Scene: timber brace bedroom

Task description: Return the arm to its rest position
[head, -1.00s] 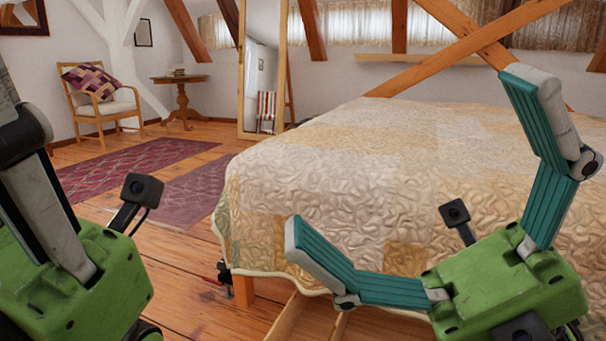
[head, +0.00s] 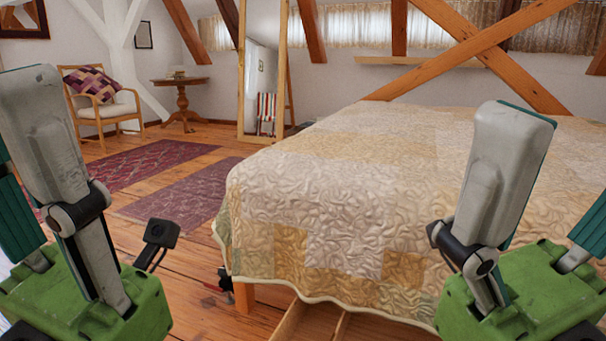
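My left gripper (head: 20,150) stands at the left edge of the head view, with its green body low and its grey and teal fingers pointing up. Its fingers are spread and I see nothing held, though one finger is partly cut off by the frame. My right gripper (head: 562,165) is at the right edge, in front of the bed. One finger stands up with its grey back towards me; the other is partly cut off. The gap between them is wide and shows only the quilt.
The quilted bed (head: 340,190) fills the middle and right. An open wooden drawer or frame (head: 310,322) shows below it. Rugs (head: 185,195) lie on the wooden floor. An armchair (head: 100,105), round table (head: 182,100) and mirror (head: 262,85) stand further back.

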